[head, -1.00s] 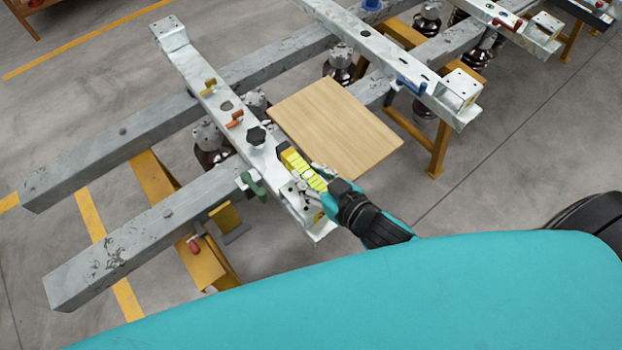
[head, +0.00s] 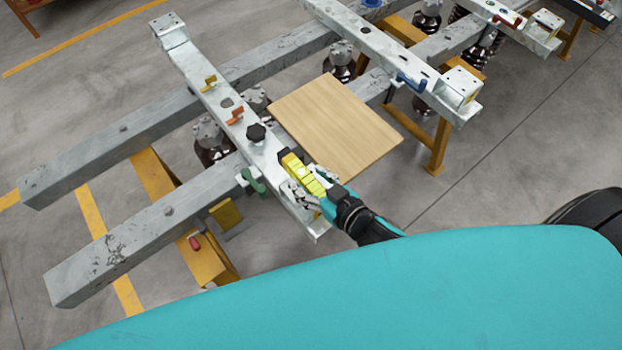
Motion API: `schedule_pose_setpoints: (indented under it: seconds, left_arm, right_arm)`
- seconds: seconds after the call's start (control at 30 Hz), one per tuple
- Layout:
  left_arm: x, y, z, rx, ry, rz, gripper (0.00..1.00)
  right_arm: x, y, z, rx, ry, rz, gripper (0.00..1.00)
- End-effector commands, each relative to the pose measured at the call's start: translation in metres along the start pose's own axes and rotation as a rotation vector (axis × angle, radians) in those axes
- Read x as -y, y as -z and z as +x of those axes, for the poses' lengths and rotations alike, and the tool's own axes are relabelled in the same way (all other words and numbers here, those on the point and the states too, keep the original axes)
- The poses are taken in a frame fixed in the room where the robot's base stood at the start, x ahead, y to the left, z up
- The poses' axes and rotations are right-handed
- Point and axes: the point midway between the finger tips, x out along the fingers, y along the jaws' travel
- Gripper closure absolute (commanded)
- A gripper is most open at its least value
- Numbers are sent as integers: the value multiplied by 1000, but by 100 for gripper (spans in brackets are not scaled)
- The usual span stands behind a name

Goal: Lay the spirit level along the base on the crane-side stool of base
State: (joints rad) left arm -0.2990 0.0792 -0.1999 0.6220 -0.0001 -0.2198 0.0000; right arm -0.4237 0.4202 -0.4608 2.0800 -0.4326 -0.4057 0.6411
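The yellow spirit level (head: 303,174) is over the near end of the pale grey metal base (head: 236,122), close to the base's top face and running roughly along it, turned slightly. I cannot tell whether it touches. My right gripper (head: 314,187) is at the level's near end, its fingers on either side, and appears shut on it. The gripper and level cover part of the base's near end. A black knob (head: 256,132) stands on the base just beyond the level. My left gripper is out of view.
A wooden board (head: 335,125) lies right of the base. A green clamp (head: 253,182) sits at its left side, with orange (head: 235,116) and yellow (head: 209,83) pieces farther along. Two grey beams (head: 140,240) run beneath. A second base (head: 385,52) stands at right.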

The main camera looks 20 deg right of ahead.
Motion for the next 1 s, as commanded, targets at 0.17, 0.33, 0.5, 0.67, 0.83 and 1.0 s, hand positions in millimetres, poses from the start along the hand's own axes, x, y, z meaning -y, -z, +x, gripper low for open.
schedule_pose_setpoints:
  seconds: [0.17, 0.33, 0.5, 0.67, 0.83, 1.0]
  left_arm:
    - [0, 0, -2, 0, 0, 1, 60]
    - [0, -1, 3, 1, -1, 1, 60]
    - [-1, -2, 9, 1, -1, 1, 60]
    - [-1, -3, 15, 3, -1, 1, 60]
    - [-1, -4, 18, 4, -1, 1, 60]
    - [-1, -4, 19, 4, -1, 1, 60]
  right_arm:
    - [0, 2, -1, 0, 0, -1, 46]
    - [0, 0, -19, 2, 0, 1, 46]
    - [1, -1, -55, 3, 1, 1, 46]
    - [0, -1, -86, 4, 1, 2, 46]
    - [0, 0, -108, 3, 0, 1, 46]
    - [0, 2, -119, 1, 0, -1, 46]
